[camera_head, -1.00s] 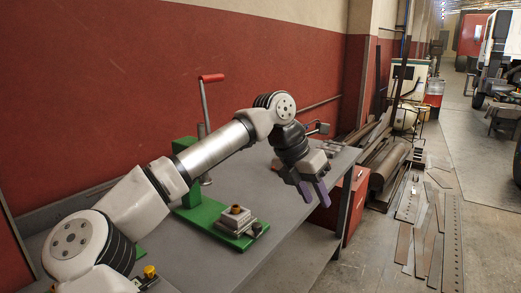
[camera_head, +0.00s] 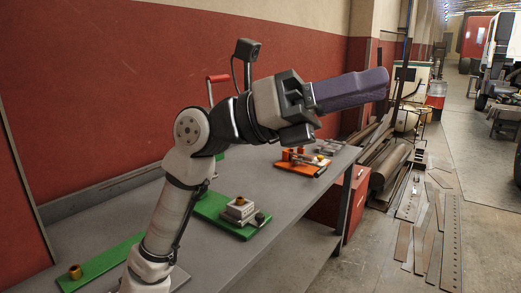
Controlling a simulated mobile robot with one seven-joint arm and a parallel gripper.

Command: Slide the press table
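The green press (camera_head: 205,206) stands on the grey workbench, with its red-handled lever (camera_head: 218,78) rising behind my arm. A pale block-like press table (camera_head: 238,210) with a brass-coloured piece on top sits on the right end of the green base. A small dark knob (camera_head: 260,218) is at its right side. My arm hides much of the press column. My gripper (camera_head: 382,84) is raised well above the bench, to the upper right of the press table and apart from it. Its purple fingers point right and overlap from this angle, so their gap is hidden.
An orange fixture (camera_head: 302,165) with brass parts lies on the bench to the right, near some grey parts (camera_head: 327,147). A green strip with a brass piece (camera_head: 75,271) is at the left front. A red wall (camera_head: 110,100) stands behind. Metal stock (camera_head: 388,168) lies on the floor at right.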

